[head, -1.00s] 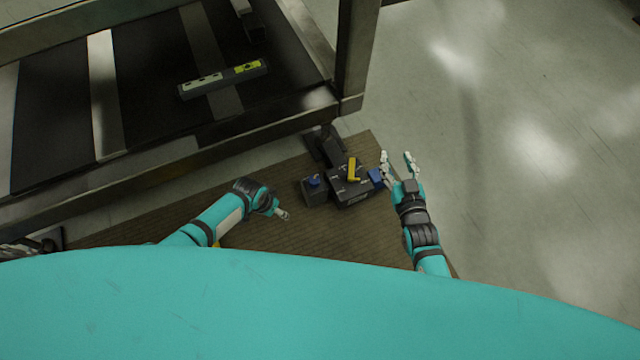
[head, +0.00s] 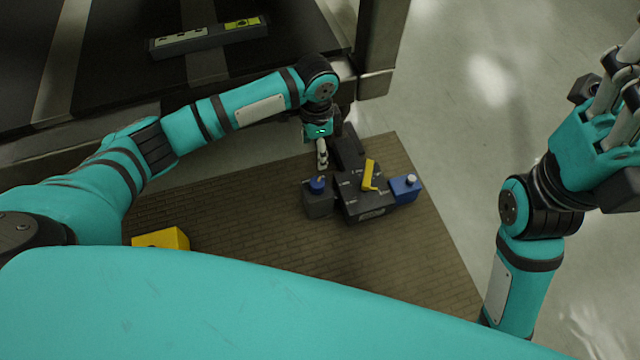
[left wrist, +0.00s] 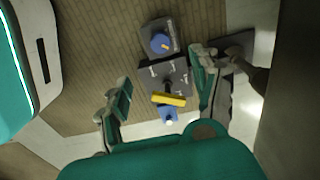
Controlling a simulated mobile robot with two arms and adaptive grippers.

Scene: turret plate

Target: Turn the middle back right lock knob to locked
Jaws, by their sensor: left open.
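The dark turret block (head: 366,204) stands on the brown mat, with a yellow lever (head: 369,176) on top. A dark box with a blue knob (head: 317,185) is at its left, and a blue box with a pale knob (head: 411,180) at its right. I cannot tell which is the named lock knob or read its setting. My left gripper (head: 322,155) points down above the back left of the block, apart from the knobs. In the left wrist view its fingers (left wrist: 160,68) are spread, with the block seen beyond them. My right gripper (head: 612,95) is raised at the right, partly cut off.
A metal frame rack (head: 376,85) stands behind the mat and carries a grey bar (head: 205,40) with a yellow label. A yellow box (head: 162,240) is at the mat's left. Brown mat (head: 260,220) is clear left of the block; pale floor lies right.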

